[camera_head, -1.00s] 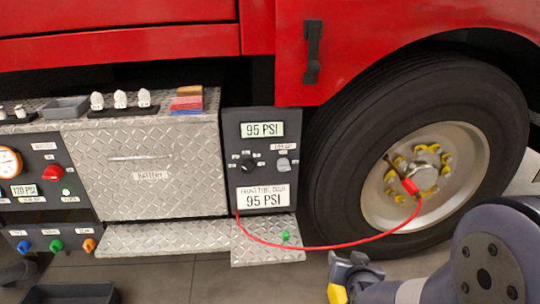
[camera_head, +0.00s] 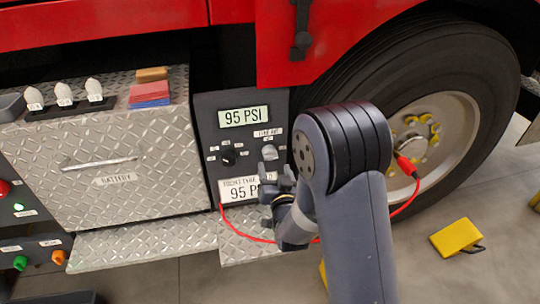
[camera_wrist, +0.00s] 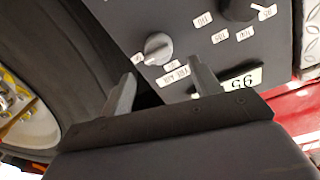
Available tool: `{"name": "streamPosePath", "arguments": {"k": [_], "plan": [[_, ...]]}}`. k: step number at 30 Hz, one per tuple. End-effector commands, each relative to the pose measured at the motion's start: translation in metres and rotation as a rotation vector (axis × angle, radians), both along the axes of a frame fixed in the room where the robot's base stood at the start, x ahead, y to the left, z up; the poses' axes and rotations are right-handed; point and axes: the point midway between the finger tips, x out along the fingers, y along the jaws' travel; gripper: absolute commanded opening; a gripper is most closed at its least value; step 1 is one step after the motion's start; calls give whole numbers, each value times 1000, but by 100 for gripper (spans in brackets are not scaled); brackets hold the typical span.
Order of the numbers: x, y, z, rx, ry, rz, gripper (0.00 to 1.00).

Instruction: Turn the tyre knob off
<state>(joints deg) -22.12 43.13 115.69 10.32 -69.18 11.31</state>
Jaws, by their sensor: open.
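A dark panel (camera_head: 205,120) beside the wheel carries a grey knob (camera_head: 270,153) on its right and a black selector knob (camera_head: 229,157) on its left. In the wrist view the grey knob (camera_wrist: 157,47) has a small label next to it that seems to end in AIR; the black knob (camera_wrist: 238,8) is cut by the top edge, ringed by number labels. My gripper (camera_head: 274,190) is in front of the panel's lower right, just below the grey knob. In the wrist view my gripper (camera_wrist: 164,84) is open and empty, its fingers apart, with the grey knob beyond them. I cannot see contact.
Two displays on the panel read 95 PSI; the lower one (camera_head: 240,190) is partly hidden by my gripper. A red hose (camera_head: 245,232) runs from the panel to the wheel (camera_head: 430,130). A diamond-plate step (camera_head: 130,245) juts out below. A yellow block (camera_head: 457,238) lies on the floor.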

Motion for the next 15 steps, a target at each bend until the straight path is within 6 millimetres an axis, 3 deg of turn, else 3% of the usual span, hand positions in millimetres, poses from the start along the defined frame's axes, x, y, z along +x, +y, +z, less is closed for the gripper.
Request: {"name": "streamPosePath", "arguments": {"k": [6,15], "plan": [[38,7,0,-1,-1,-1,60],[61,13,0,-2,1,0,60]]}}
